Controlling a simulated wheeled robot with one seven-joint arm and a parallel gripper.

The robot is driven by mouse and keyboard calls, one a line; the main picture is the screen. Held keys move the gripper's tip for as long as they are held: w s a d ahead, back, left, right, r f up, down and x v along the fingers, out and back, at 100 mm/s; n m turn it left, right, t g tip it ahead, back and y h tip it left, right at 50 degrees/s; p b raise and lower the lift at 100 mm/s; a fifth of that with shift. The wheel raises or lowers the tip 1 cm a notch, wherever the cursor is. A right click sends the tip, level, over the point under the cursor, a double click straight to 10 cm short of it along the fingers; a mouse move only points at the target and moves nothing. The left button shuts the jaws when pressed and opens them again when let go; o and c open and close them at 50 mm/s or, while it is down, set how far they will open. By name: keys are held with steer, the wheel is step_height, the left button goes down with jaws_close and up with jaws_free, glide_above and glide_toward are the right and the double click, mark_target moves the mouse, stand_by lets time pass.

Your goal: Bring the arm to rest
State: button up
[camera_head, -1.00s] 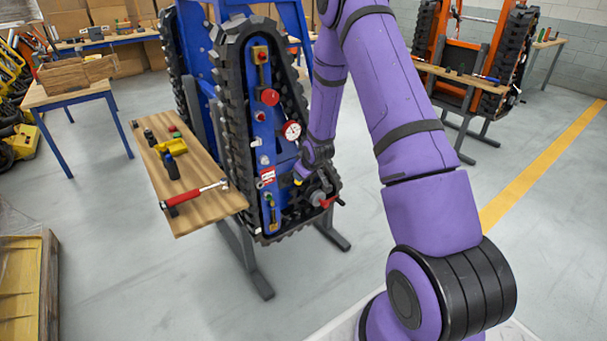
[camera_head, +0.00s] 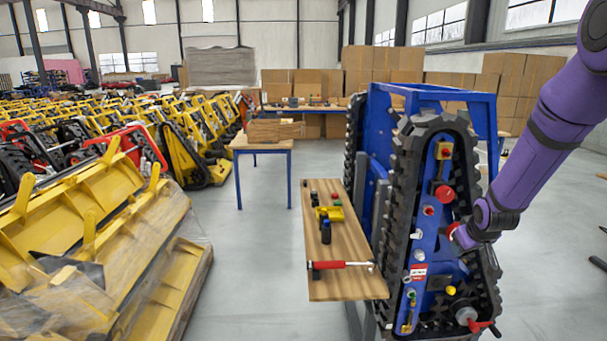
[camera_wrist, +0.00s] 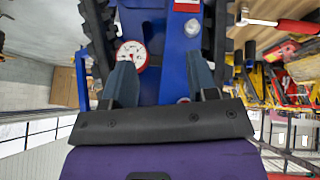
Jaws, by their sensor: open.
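My purple arm (camera_head: 558,125) comes in from the upper right in the head view. Its end with my gripper (camera_head: 463,238) is in front of the panel of the blue tracked carrier (camera_head: 413,215), partly covering a gauge. In the wrist view my gripper (camera_wrist: 162,82) is open, with its two dark fingers apart and nothing held between them. Beyond them are the blue panel and the round red-rimmed gauge (camera_wrist: 132,55), close to the left finger. Whether the fingers touch the panel cannot be told.
A wooden shelf (camera_head: 340,250) beside the carrier holds a red-handled tool (camera_head: 340,265), a yellow part (camera_head: 330,214) and dark bottles. A red-handled valve (camera_head: 475,321) sticks out low on the panel. Yellow machine parts (camera_head: 95,230) fill the left. Floor is free between.

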steer(key=s+a+r+m, duration=0.1)
steer(key=s+a+r, duration=0.3)
steer(key=s+r, duration=0.45)
steer(key=s+a+r, duration=0.4)
steer(key=s+r, duration=0.2)
steer(key=r, duration=0.5)
steer(key=s+a+r, duration=0.2)
steer(key=s+r, duration=0.1)
steer(key=s, duration=0.7)
steer(key=s+a+r+m+g+y, duration=0.1)
steer(key=s+a+r, duration=0.2)
steer(key=s, duration=0.8)
steer(key=shift+a, duration=0.25)
